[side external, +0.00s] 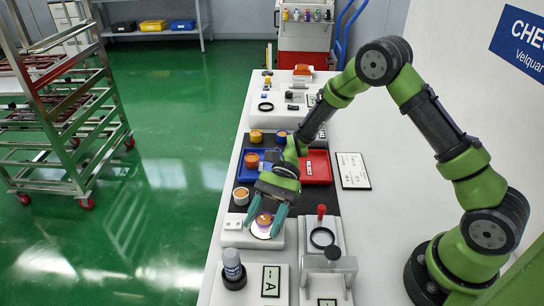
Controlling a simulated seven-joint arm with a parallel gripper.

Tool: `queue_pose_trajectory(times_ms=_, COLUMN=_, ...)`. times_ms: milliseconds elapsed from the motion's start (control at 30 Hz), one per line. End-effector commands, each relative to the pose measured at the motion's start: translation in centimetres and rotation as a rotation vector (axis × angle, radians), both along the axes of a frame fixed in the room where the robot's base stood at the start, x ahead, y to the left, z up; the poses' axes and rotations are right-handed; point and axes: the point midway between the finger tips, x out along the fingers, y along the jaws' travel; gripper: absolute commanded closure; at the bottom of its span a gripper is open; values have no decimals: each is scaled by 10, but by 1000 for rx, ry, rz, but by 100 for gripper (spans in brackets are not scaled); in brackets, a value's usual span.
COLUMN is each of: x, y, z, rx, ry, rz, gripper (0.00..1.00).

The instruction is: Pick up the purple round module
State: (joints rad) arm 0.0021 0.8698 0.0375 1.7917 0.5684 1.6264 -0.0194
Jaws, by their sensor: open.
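The purple round module (264,218), with an orange-looking top, sits on a pale, bright round plate (262,232) near the front of the white bench. My gripper (264,227) is above it and points down. Its teal fingers are open, one on each side of the module. I cannot tell whether either finger touches it. The fingers hide part of the module and plate.
An orange-topped round module (241,196) stands just behind, on the dark strip. More round modules sit near a blue tray (242,174) and red tray (322,178).

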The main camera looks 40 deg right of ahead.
Motion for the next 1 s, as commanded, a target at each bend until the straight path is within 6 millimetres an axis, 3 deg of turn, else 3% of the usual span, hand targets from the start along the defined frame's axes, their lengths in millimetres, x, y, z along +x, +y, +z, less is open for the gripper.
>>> queue_pose_trajectory(times_ms=133, x=0, y=0, z=0, rx=0, ry=0, rz=0, gripper=49)
queue_pose_trajectory(times_ms=433, x=0, y=0, z=0, rx=1, ry=0, rz=0, gripper=92)
queue_pose_trajectory(times_ms=767, x=1, y=0, z=7, rx=2, ry=-2, rz=0, gripper=92)
queue_pose_trajectory(times_ms=1000, x=0, y=0, z=37, rx=2, ry=-4, rz=1, gripper=92)
